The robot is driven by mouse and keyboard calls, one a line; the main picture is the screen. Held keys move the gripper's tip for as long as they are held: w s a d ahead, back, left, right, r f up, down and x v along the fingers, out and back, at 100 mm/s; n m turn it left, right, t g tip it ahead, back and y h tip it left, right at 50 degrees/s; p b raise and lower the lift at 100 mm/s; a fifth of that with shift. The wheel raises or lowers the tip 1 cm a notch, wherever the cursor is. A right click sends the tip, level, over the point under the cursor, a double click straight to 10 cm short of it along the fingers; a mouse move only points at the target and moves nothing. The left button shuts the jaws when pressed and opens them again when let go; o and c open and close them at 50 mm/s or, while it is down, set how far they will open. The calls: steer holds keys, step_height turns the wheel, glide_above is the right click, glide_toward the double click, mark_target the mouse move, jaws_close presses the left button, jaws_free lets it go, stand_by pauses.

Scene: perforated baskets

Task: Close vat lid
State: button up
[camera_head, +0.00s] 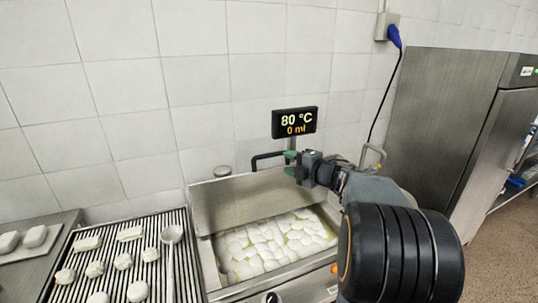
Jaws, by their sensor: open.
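The metal vat (207,262) stands in the middle front and holds many white pieces in yellowish liquid. Its metal lid (235,203) is raised at the back, so the vat is open. A dark bar handle (262,157) rises at the lid's top edge. My gripper (289,163) has green fingertips and is open at the right end of this handle. I cannot tell whether the fingers are around the bar or only beside it. My arm comes in from the right and hides part of the lid's right side and the vat's right edge.
A display (295,122) reading 80 °C and 0 ml stands close behind my gripper. A slatted rack (128,262) with white pieces and a ladle (171,236) is on the left. A steel cabinet (432,120) and a blue plug (394,35) with hanging cable are on the right.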

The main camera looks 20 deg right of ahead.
mark_target(271, 156)
steer(key=p+x, duration=0.1)
steer(key=x, duration=0.8)
steer(key=shift+w, duration=0.25)
jaws_close()
